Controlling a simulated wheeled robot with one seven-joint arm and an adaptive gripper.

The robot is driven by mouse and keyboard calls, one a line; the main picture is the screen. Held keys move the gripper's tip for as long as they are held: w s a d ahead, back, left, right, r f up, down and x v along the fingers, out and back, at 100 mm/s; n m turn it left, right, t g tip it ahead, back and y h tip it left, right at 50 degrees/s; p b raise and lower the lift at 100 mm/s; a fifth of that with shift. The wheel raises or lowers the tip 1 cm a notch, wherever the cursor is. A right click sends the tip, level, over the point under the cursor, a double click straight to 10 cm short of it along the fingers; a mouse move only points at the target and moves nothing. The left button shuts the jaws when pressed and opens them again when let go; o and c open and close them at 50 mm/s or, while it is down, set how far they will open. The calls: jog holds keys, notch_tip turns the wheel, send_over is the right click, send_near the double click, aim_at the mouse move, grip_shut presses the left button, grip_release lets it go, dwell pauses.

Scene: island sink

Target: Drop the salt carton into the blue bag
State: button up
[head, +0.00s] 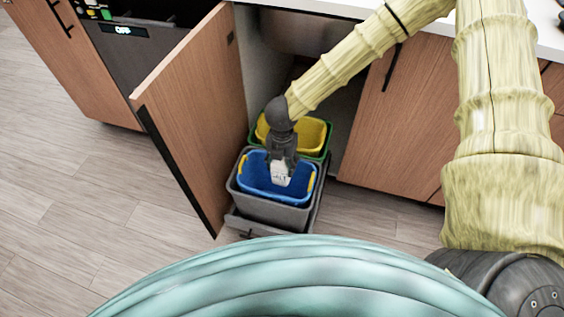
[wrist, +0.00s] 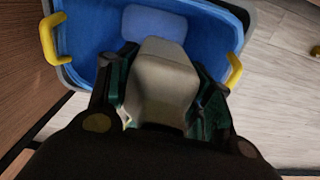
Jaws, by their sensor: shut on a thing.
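The salt carton (head: 280,173) is a small whitish box held at the end of my gripper (head: 281,164). In the wrist view the carton (wrist: 164,78) is pale grey-beige and sits between the two fingers of my gripper (wrist: 163,90), which is shut on it. The blue bag (head: 251,182) lines the front grey bin and has yellow handles. In the wrist view the blue bag (wrist: 85,48) opens around the far end of the carton. The carton is over or within the bag's opening; its exact depth is hard to tell.
A yellow bag (head: 314,133) in a green-rimmed bin stands just behind the blue one. The grey front bin (head: 264,210) sits on a pulled-out drawer. An open wooden cabinet door (head: 190,110) stands close on the left. Wooden floor (head: 80,200) is clear further left.

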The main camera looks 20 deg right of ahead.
jog(key=o, duration=1.3)
jog(key=shift+o, duration=0.2)
notch_tip(320, 180, up, 12)
jog(key=shift+s+d+f, duration=0.1)
